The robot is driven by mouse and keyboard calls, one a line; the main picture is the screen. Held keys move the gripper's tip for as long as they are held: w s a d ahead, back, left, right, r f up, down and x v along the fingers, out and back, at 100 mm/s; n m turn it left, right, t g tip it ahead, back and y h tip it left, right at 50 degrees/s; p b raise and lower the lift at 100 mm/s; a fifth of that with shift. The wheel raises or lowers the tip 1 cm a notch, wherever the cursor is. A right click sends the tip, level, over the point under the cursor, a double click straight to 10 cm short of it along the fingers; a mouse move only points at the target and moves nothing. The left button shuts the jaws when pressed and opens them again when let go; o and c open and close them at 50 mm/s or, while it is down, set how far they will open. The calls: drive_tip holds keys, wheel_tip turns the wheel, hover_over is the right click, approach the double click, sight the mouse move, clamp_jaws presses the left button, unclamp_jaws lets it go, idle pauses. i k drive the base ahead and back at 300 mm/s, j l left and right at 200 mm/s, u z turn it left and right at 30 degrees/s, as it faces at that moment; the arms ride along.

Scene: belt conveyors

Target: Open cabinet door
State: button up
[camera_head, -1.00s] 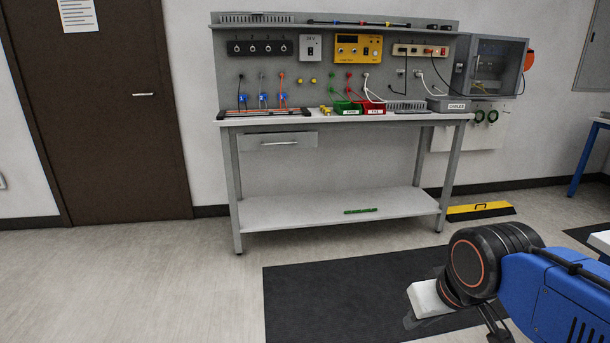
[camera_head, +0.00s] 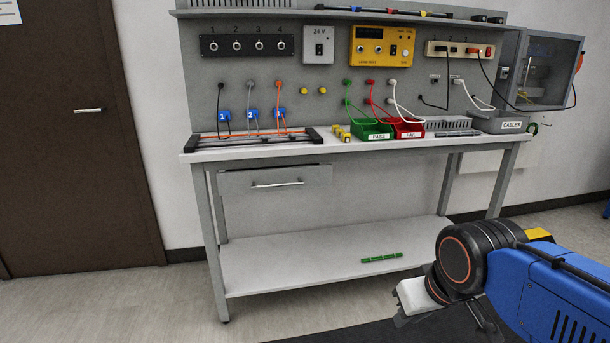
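A grey cabinet (camera_head: 512,62) stands at the right end of the workbench, against the wall. Its door (camera_head: 568,74) has a dark see-through pane and looks closed. Cables and a light-coloured part show faintly behind the pane. My gripper (camera_head: 440,322) is low at the lower right, in front of the bench and well short of the cabinet. It is partly hidden by my black wrist and cut by the bottom edge. Its finger opening cannot be made out, and nothing is visibly held.
The workbench (camera_head: 350,150) carries green (camera_head: 371,131) and red (camera_head: 407,129) bins, a cables box (camera_head: 501,122) and cable-strung panels. A drawer (camera_head: 275,178) hangs under its left side. A green strip lies on the lower shelf (camera_head: 290,268). Open floor lies left of the bench.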

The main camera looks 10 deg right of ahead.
sight(524, 43)
drive_tip(key=i+z, duration=0.25)
drive_tip(key=i, duration=0.2)
drive_tip(key=i+z, duration=0.25)
drive_tip(key=i, duration=0.2)
drive_tip(key=i+j+z, duration=0.25)
drive_tip(key=i, duration=0.2)
drive_tip(key=i+l+z, duration=0.35)
drive_tip(key=i+z, duration=0.4)
drive_tip(key=k+l, duration=0.05)
